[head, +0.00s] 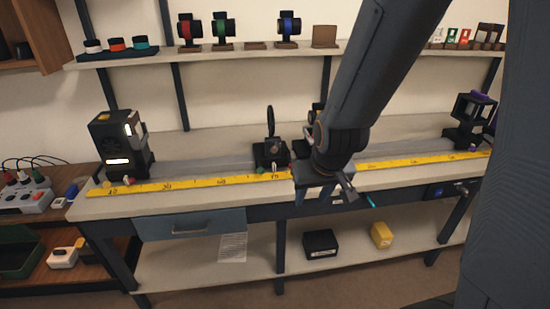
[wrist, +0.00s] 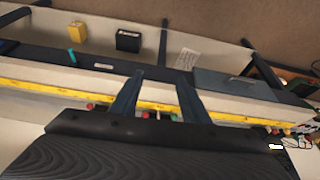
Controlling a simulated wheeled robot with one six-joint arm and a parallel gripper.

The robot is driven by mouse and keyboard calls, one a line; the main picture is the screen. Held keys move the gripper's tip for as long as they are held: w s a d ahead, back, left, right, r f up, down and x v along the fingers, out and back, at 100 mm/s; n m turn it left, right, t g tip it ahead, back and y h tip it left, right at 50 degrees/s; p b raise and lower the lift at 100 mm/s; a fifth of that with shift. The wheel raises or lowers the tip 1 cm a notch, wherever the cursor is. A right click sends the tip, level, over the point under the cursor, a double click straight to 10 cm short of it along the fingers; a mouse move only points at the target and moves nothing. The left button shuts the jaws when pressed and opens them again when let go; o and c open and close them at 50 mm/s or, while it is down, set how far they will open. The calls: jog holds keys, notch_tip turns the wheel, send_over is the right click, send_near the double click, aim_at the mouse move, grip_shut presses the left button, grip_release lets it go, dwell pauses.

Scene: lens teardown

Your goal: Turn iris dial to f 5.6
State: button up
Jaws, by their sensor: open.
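No dial marked f 5.6 can be read in either view. A black mount with an upright dark ring (head: 270,152) stands on the bench rail left of my arm. Another dark mount (head: 316,113) shows beside it, mostly hidden behind my arm, so I cannot tell which carries the iris dial. My gripper (head: 314,199) is open and empty, fingers pointing down at the bench's front edge, just right of the ringed mount. In the wrist view its two fingers (wrist: 160,76) are spread, with the yellow scale and several small coloured knobs behind them.
A yellow scale (head: 200,183) runs along the bench front. A black lamp housing (head: 120,147) stands left and a dark box-shaped device (head: 470,119) right. A teal rod (head: 371,200) sticks out at the front edge. Below are a black box (head: 320,243) and a yellow box (head: 381,234).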

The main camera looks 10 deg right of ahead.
jog(key=w+a+f+n+t+b, duration=0.15)
jog(key=w+f+t+b, duration=0.35)
jog(key=w, duration=1)
jog(key=t+b, duration=0.4)
jog(key=t, duration=0.4)
send_near(274, 149)
jog(key=w+f+p, duration=0.1)
jog(key=w, duration=0.6)
jog(key=shift+w+n+t, duration=0.25)
jog(key=shift+n+t, duration=0.05)
jog(key=shift+n, duration=0.15)
jog(key=shift+f, duration=0.1)
jog(key=c, duration=1.1)
